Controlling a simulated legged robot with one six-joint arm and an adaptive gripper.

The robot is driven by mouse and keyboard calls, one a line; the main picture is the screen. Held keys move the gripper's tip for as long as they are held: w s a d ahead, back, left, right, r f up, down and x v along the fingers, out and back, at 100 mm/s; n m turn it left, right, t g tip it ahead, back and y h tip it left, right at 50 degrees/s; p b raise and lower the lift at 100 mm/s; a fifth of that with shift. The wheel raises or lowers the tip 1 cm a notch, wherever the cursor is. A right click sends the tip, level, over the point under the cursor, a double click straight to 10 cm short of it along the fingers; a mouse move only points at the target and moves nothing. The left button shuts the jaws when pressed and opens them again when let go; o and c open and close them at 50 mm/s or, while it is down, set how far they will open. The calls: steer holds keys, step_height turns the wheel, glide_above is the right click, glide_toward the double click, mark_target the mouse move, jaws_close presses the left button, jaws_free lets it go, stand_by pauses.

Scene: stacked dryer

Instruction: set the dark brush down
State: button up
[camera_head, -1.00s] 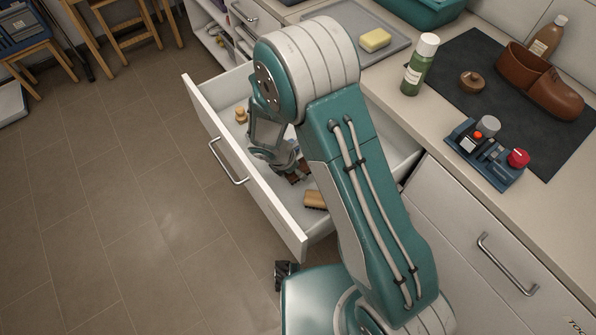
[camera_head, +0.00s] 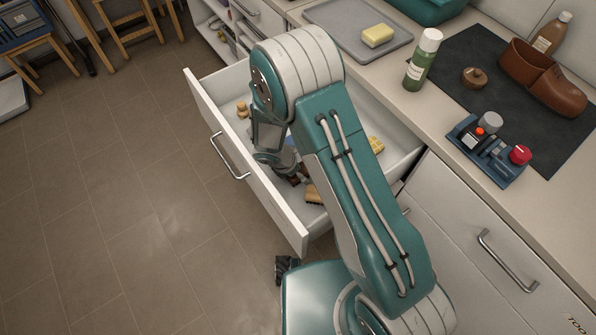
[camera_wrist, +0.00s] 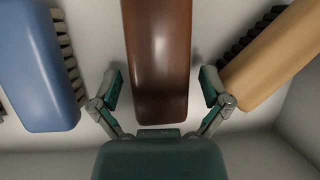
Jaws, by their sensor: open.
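The dark brush, with a glossy brown back, lies in the open drawer (camera_head: 203,104). In the wrist view the dark brush (camera_wrist: 160,50) runs up from between my fingers and out of the top edge. My gripper (camera_wrist: 161,87) is open, with one finger on each side of the brush and a visible gap at both sides. In the head view my gripper (camera_head: 291,172) is low inside the drawer, mostly hidden by my arm, and only a small part of the dark brush shows there.
A blue brush (camera_wrist: 38,70) lies left of the dark one and a tan brush (camera_wrist: 278,60) lies close on the right. A wooden knob-like item (camera_head: 242,109) and a yellow item (camera_head: 376,145) are also in the drawer.

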steer(key=v, duration=1.2)
steer(key=shift+r, duration=0.1)
steer(key=s+d+r+m+y, duration=0.1)
steer(key=d+r+m, duration=0.45)
steer(key=r, duration=0.35)
steer(key=s+d+r+m+y, duration=0.1)
steer(key=d+r+m, duration=0.45)
steer(key=r, duration=0.35)
steer(key=s+d+r+m+t+y, duration=0.1)
steer(key=s+d+r+m+t, duration=0.1)
steer(key=s+d+r+m, duration=0.2)
steer(key=s+d+r+m+t+y, duration=0.1)
steer(key=s+d+r+m+t, duration=0.1)
steer(key=s+d+r+m, duration=0.2)
steer(key=s+r+m, duration=0.3)
steer(key=s+m, duration=0.3)
steer(key=shift+w, duration=0.1)
